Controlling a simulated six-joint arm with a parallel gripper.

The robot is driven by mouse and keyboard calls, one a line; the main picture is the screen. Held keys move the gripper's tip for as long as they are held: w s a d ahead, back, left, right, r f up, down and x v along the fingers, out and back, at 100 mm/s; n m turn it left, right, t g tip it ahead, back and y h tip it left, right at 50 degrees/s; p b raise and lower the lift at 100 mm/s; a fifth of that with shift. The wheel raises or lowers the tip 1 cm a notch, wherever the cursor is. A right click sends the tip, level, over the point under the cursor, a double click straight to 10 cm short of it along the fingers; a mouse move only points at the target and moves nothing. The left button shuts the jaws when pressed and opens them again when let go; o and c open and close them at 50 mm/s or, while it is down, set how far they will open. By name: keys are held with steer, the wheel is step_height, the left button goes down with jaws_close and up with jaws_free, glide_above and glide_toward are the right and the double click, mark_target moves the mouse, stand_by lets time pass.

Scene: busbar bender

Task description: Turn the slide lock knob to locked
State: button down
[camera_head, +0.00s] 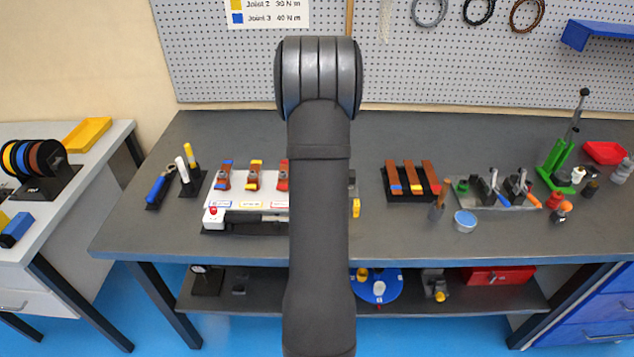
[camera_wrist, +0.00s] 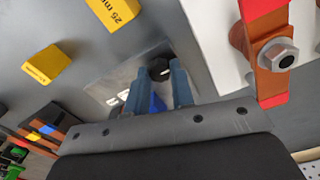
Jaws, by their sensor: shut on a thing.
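In the wrist view, my gripper (camera_wrist: 159,68) has its two blue-grey fingers around a black knob (camera_wrist: 158,69), taken to be the slide lock knob, and is shut on it. The knob sits on a light metal plate (camera_wrist: 118,83). A blue patch (camera_wrist: 157,103) shows between the fingers below the knob. The fingers hide much of the knob and plate, so I cannot tell which position the knob is turned to. In the head view, my arm covers the gripper and the knob.
A copper bar with red ends and a bolt (camera_wrist: 270,55) stands close right of my gripper on a white panel. Yellow blocks (camera_wrist: 42,65) lie to the left. In the head view, a rack of copper bars (camera_head: 410,198) and toggle clamps (camera_head: 495,192) stand right of my arm.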

steer(key=c, duration=1.2)
jaws_free()
steer(key=shift+c, duration=0.2)
step_height(320, 180, up, 17)
steer(key=shift+r, duration=0.2)
steer(key=shift+f, duration=0.1)
step_height(320, 180, down, 17)
steer(key=shift+f, duration=0.15)
